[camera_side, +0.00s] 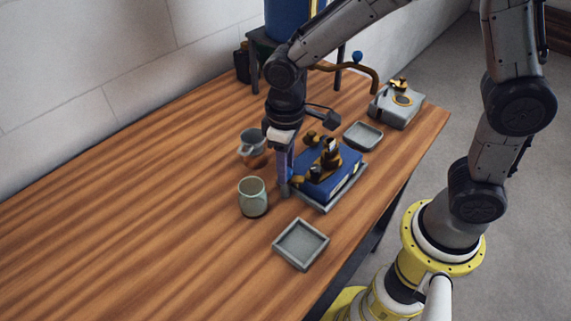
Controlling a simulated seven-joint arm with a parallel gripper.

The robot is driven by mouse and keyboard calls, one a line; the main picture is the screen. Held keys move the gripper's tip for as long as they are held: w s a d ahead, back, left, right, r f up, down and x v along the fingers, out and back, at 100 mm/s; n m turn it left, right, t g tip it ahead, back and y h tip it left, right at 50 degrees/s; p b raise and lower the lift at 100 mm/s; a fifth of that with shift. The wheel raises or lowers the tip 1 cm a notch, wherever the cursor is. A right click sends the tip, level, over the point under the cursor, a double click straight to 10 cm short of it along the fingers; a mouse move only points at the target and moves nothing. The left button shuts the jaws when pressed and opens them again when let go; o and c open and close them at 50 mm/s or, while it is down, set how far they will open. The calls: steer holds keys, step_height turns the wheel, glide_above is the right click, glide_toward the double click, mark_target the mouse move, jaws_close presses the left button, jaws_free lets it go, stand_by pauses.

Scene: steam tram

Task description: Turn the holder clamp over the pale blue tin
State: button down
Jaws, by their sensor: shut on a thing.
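A dark blue block-like holder (349,166) sits on a grey tray (326,207) near the table's right edge. Brass-coloured parts (330,150) stand on top of it, which look like the holder clamp. I cannot clearly pick out a pale blue tin in the holder; the brass parts and my gripper cover much of that area.
A grey-green cup (253,197) and a grey mug (248,146) stand close left of my gripper. A square grey tray (301,244) lies in front, a smaller dish (363,135) behind. A grey box (397,108) with brass fittings stands back right. The table's left is clear.

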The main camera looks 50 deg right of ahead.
steer(key=n, duration=0.5)
steer(key=shift+n, duration=0.3)
steer(key=n, duration=0.5)
steer(key=shift+r+n, duration=0.1)
steer(key=shift+n, duration=0.2)
steer(key=c, duration=0.6)
jaws_free()
steer(key=shift+o, duration=0.2)
step_height(320, 180, up, 14)
